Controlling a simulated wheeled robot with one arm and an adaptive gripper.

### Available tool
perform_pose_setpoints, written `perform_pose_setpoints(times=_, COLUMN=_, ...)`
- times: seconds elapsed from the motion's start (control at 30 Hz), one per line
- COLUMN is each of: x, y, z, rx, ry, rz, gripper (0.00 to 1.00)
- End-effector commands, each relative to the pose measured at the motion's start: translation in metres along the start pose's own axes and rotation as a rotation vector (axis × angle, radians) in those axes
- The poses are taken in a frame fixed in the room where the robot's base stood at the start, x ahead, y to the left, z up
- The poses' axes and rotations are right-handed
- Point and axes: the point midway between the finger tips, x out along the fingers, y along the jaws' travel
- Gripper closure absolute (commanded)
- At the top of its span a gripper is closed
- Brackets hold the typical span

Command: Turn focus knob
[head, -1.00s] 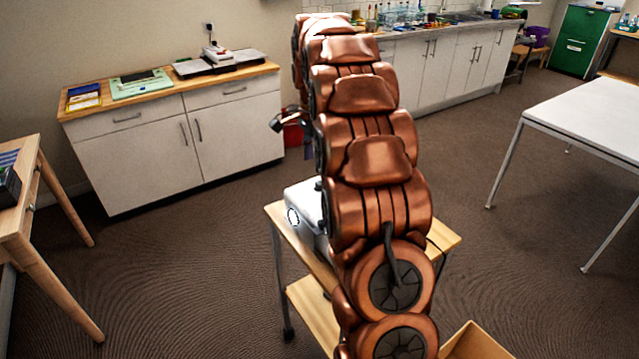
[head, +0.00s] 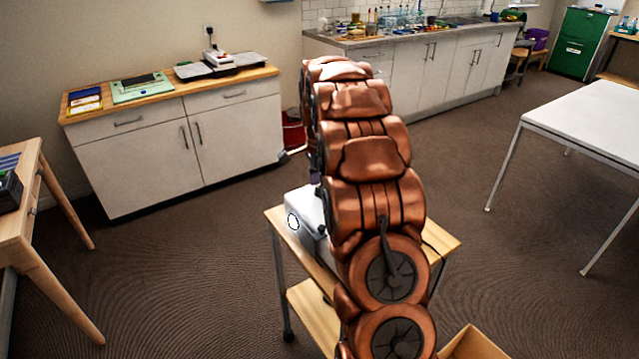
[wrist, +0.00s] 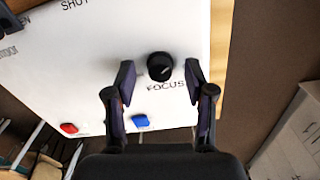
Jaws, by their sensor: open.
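The focus knob (wrist: 160,66) is a round black knob with a pale mark, on a white panel (wrist: 75,75) in the wrist view. The word FOCUS is printed beside it. My gripper (wrist: 159,75) is open, with one finger on each side of the knob and gaps visible between them. I cannot tell how far the fingertips are from the panel. In the head view the white device (head: 304,218) stands on a small wooden-topped cart (head: 440,243). My arm hides much of it, and the knob does not show there.
A red button (wrist: 68,128) and a blue button (wrist: 140,121) sit on the panel near my gripper. A white cabinet (head: 150,165) stands behind left, a white table (head: 590,115) at right. An open wooden box (head: 470,345) is near the cart's front right.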

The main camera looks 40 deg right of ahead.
Motion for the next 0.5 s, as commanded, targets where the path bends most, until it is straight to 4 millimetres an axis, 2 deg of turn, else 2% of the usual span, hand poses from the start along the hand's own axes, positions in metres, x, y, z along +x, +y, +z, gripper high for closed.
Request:
perform_pose_setpoints(times=0.33, x=0.0031, y=-0.0003, z=0.0, rx=0.0, ry=0.0, rz=-0.002, gripper=0.46)
perform_pose_setpoints(times=0.5, x=0.0031, y=-0.0002, z=0.0, rx=0.0, ry=0.0, rz=-0.001, gripper=0.64)
